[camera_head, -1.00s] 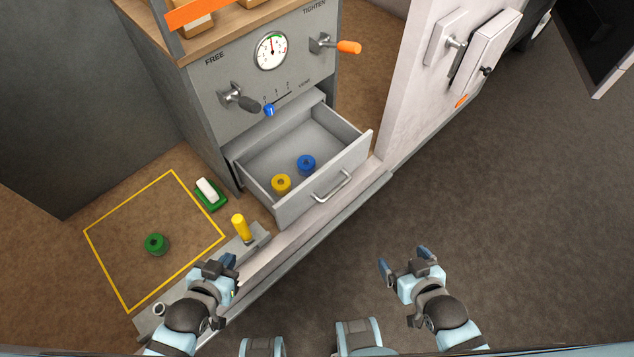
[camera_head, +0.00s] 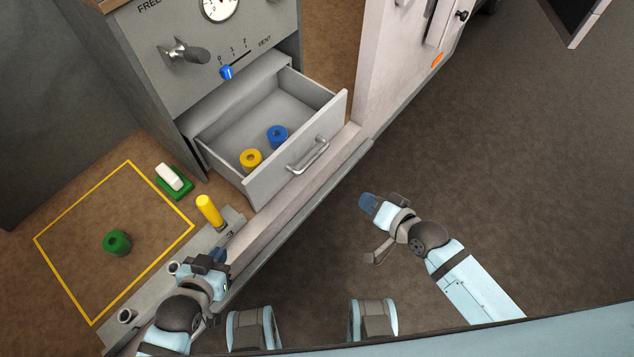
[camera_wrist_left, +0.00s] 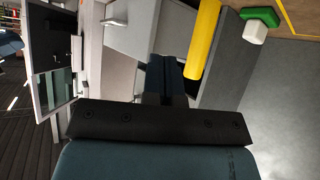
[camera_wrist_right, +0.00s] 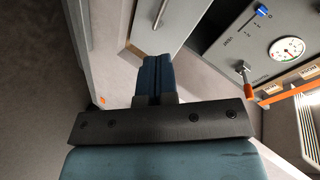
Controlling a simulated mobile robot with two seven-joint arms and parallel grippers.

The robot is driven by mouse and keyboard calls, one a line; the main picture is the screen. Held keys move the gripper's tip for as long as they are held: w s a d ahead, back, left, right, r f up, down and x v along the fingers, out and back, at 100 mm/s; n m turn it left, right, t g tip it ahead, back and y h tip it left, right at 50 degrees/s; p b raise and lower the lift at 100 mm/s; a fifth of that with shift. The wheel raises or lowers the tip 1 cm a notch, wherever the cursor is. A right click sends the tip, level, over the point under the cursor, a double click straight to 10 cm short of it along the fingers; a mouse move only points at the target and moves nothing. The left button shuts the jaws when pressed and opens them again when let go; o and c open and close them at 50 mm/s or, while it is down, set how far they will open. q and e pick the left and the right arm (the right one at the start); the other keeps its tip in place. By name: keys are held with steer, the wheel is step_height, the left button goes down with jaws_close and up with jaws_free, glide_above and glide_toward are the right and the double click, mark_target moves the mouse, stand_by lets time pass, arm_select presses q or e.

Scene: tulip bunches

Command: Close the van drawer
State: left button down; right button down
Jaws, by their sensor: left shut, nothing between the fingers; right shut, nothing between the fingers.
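The grey drawer (camera_head: 330,138) stands pulled out of the van cabinet, with a metal handle (camera_head: 308,156) on its front. A yellow ring (camera_head: 251,158) and a blue ring (camera_head: 277,136) lie inside it. My left gripper (camera_head: 218,256) is shut and empty, in front of the yellow post and to the lower left of the drawer. My right gripper (camera_head: 369,203) is shut and empty, to the lower right of the drawer front and apart from it. The drawer front also shows beyond the fingers in the right wrist view (camera_wrist_right: 168,22).
A yellow post (camera_head: 209,210) stands on the grey sill near my left gripper. A green ring (camera_head: 117,242) lies inside a yellow floor outline. A green-and-white block (camera_head: 173,182) lies beside the cabinet (camera_head: 150,75). The ground at right is clear.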

steer(key=w+a+f+m+y+b, duration=0.1)
steer(key=w+a+f+m+b, duration=0.1)
steer(key=w, duration=0.5)
steer(key=w+a+f+m+g+y+b, duration=0.1)
steer(key=w+a+f+m+b, duration=0.1)
steer(key=w+a+f+b, duration=0.3)
steer(key=shift+w+a+f+m, duration=0.4)
steer(key=shift+w+a+f, duration=0.2)
steer(key=shift+w+a, duration=0.85)
steer(key=shift+s+a, duration=0.1)
steer(key=shift+a, duration=0.05)
